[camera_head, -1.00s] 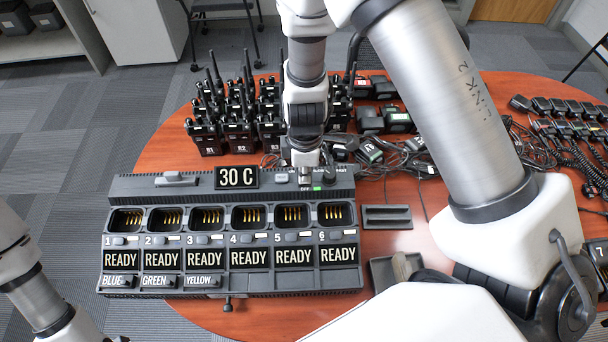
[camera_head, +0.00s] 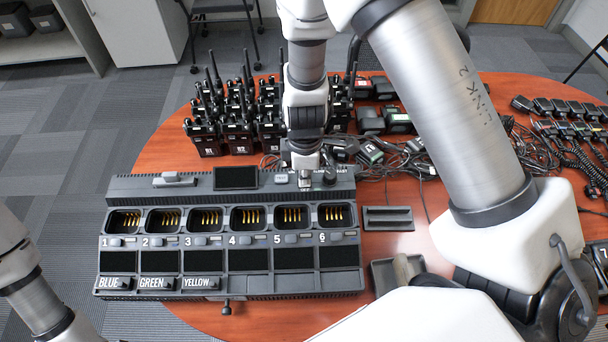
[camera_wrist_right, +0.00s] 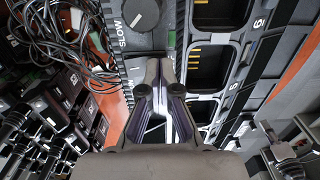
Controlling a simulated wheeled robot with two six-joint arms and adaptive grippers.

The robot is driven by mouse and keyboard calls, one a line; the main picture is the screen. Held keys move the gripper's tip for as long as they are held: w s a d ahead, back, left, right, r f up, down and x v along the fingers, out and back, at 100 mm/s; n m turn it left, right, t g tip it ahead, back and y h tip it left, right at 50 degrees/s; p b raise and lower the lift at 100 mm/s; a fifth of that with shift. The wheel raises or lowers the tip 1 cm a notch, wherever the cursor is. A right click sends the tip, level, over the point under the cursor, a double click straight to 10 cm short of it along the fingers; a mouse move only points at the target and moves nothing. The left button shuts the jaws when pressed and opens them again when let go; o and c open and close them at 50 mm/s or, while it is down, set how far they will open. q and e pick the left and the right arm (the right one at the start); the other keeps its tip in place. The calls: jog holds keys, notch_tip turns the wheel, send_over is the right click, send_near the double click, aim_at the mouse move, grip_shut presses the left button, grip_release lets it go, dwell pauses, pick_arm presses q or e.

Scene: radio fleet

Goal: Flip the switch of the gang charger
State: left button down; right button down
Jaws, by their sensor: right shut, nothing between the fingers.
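The gang charger (camera_head: 245,283) is a long dark unit on the wooden table, with a row of six numbered empty bays and dark display panels. Its upper display (camera_head: 236,178) is also dark. My right gripper (camera_head: 305,182) is shut and empty, pointing down at the charger's top strip, right of that display. The gripper hides the switch there, so I cannot tell its position. In the right wrist view the closed fingers (camera_wrist_right: 160,65) are over the strip beside a round dial (camera_wrist_right: 141,14) marked SLOW. My left arm shows at the left edge; its gripper is out of view.
Several handheld radios (camera_head: 240,130) stand behind the charger. Loose cables (camera_head: 405,160) and battery packs lie behind and right of it. A small dark tray (camera_head: 388,218) sits at the charger's right end. Several speaker microphones (camera_head: 570,125) lie at the right.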

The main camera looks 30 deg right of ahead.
jog(key=shift+r+p, duration=2.35)
jog(key=shift+r, duration=1.2)
jog(key=shift+f, duration=0.1)
